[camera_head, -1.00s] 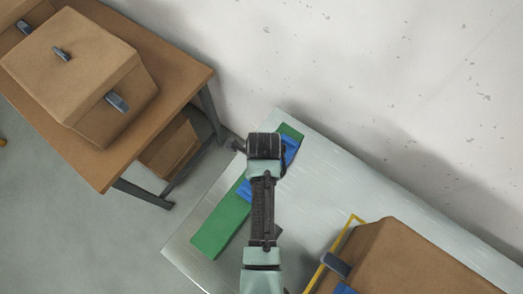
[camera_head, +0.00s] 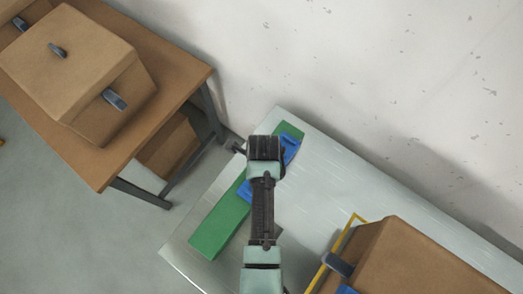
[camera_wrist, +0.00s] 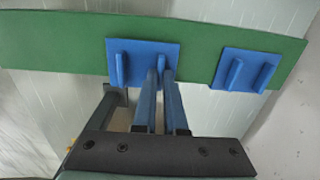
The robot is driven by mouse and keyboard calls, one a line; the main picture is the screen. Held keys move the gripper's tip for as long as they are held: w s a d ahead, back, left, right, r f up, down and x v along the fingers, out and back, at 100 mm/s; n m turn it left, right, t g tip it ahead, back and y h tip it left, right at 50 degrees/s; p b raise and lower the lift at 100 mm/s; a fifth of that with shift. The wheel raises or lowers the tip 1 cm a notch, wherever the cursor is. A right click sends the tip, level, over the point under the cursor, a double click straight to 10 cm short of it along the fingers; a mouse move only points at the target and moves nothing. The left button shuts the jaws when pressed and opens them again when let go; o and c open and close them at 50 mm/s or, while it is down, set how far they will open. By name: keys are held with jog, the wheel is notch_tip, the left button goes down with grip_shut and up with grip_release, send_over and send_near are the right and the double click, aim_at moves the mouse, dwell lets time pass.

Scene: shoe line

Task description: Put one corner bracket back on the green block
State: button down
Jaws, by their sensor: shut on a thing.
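The green block (camera_head: 219,224) is a long flat bar lying on the metal table; it also spans the top of the wrist view (camera_wrist: 50,45). Two blue corner brackets, each a plate with two upright fins, sit on its face. One bracket (camera_wrist: 140,50) is near the middle of the wrist view. The other bracket (camera_wrist: 246,70) is to its right, apart from my fingers. My gripper (camera_wrist: 160,78) is shut on the right fin of the middle bracket, which lies against the block. In the head view, my arm hides the fingertips and part of the block.
A brown box (camera_head: 415,260) with a dark handle stands at the lower right beside a yellow frame (camera_head: 345,233). The metal table (camera_head: 320,180) is bare between block and wall. A wooden table (camera_head: 110,165) with boxes stands at the left.

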jog(key=shift+f, duration=0.4)
dwell(1.2)
jog(key=c, duration=0.5)
grip_release()
jog(key=shift+r+p, duration=0.1)
jog(key=shift+p, duration=0.25)
jog(key=shift+r+p, duration=3.45)
jog(key=shift+p, duration=0.15)
